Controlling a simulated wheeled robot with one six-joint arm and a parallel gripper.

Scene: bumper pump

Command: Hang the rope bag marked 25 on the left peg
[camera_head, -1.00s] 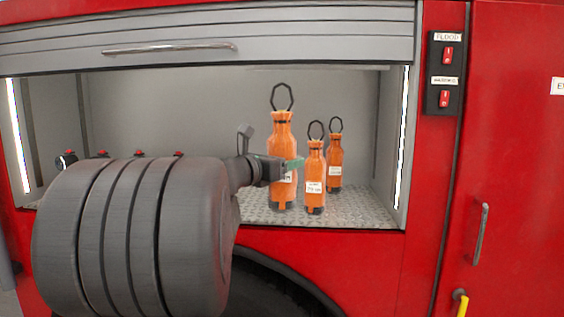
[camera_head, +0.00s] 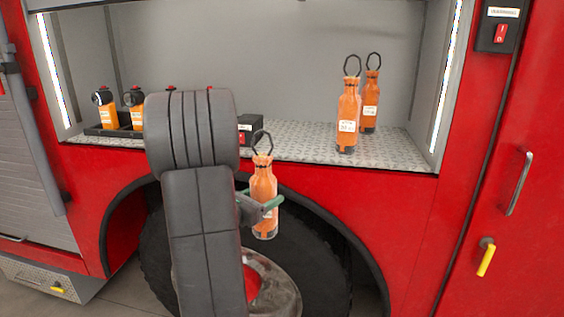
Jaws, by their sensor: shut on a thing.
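My gripper (camera_head: 268,206) is shut around the middle of an orange rope bag (camera_head: 263,185) with a dark loop on top. The bag is upright, in front of the truck's wheel and below the locker floor. Its label is mostly hidden, so its number cannot be read. Two other orange rope bags stand on the locker floor at the right, a front one (camera_head: 347,118) and one behind it (camera_head: 370,103). Their labels are too small to read. No peg can be made out.
The locker's metal floor (camera_head: 300,140) is clear between the two bags and a dark box (camera_head: 250,127). Several orange-and-black devices (camera_head: 107,112) stand in a black tray at the left. A yellow-handled latch (camera_head: 486,258) is on the red panel at the right.

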